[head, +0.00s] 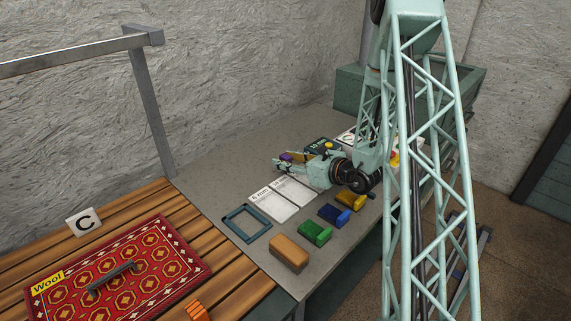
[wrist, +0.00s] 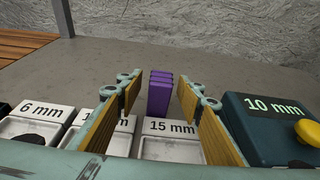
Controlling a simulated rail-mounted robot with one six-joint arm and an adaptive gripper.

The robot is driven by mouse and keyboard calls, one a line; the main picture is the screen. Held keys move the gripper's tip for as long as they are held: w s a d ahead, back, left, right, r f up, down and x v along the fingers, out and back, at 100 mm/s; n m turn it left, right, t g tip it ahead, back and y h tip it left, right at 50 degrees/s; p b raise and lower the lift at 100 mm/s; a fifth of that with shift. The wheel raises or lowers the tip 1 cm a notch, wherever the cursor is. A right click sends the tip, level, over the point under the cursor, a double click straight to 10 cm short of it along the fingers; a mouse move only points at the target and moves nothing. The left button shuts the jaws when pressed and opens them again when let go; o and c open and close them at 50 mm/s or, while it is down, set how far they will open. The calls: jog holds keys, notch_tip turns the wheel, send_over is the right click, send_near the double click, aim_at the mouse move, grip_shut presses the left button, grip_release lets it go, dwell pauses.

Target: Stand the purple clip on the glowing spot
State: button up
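The purple clip (wrist: 160,94) stands upright on the grey bench top in the wrist view, straight ahead between my fingers. In the head view only a small purple bit of it (head: 286,156) shows beside my fingertips. My gripper (wrist: 164,86) is open, with a finger and yellow pad on each side of the clip and a visible gap on both sides. In the head view my gripper (head: 284,165) is low over the bench. I cannot make out a glowing spot in either view.
White plates marked 6 mm (wrist: 38,118) and 15 mm (wrist: 170,142) lie below my gripper. A dark 10 mm box (wrist: 262,120) with a yellow knob is close right. Green (head: 315,233), blue (head: 334,214) and yellow (head: 350,200) pieces, a blue frame (head: 232,220) and a tan block (head: 289,254) sit nearer.

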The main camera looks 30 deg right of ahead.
aim_at(285, 156)
jog(key=shift+c, duration=0.2)
dwell(0.4)
jog(key=c, duration=0.8)
jog(key=shift+r, duration=0.25)
jog(key=shift+r+p, duration=0.55)
jog(key=shift+r, duration=1.05)
jog(key=f+v, duration=0.1)
jog(key=v, duration=0.4)
jog(key=d+f+p+v, duration=0.1)
jog(key=v, duration=0.4)
jog(key=d+f+v, duration=0.1)
jog(key=v, duration=0.4)
jog(key=shift+s+p, duration=0.3)
jog(key=shift+s, duration=0.1)
